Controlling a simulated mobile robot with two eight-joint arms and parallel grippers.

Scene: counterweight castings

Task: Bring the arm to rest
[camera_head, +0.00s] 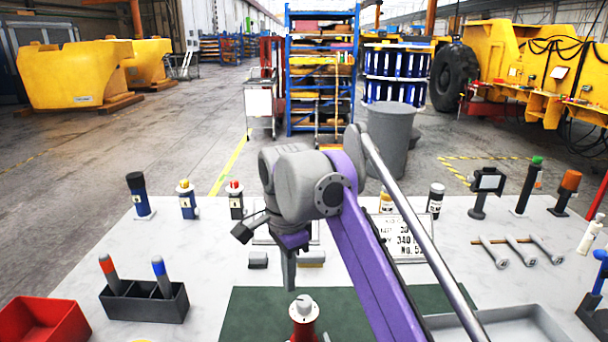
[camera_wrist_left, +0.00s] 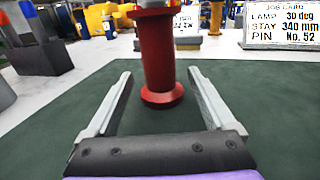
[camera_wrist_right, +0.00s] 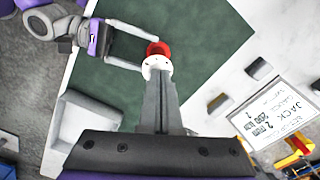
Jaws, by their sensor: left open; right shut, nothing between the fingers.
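A red jack with a white top (camera_head: 304,318) stands upright on the green mat (camera_head: 250,306) in the head view. The left wrist view shows its red post and flared foot (camera_wrist_left: 160,60). My left gripper (camera_wrist_left: 159,74) is open and empty of any grip, low over the mat, with one finger on each side of the jack's foot near the tips. It also shows in the right wrist view (camera_wrist_right: 142,54). My right gripper (camera_head: 289,284) is shut and points down, just above the jack's top in the picture. Its closed fingers (camera_wrist_right: 158,85) show in the right wrist view; whether they touch the jack cannot be told.
A job card (camera_head: 408,240) stands behind my right arm. Several bottles and tools line the back and right, beside a grey tray (camera_head: 500,326).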

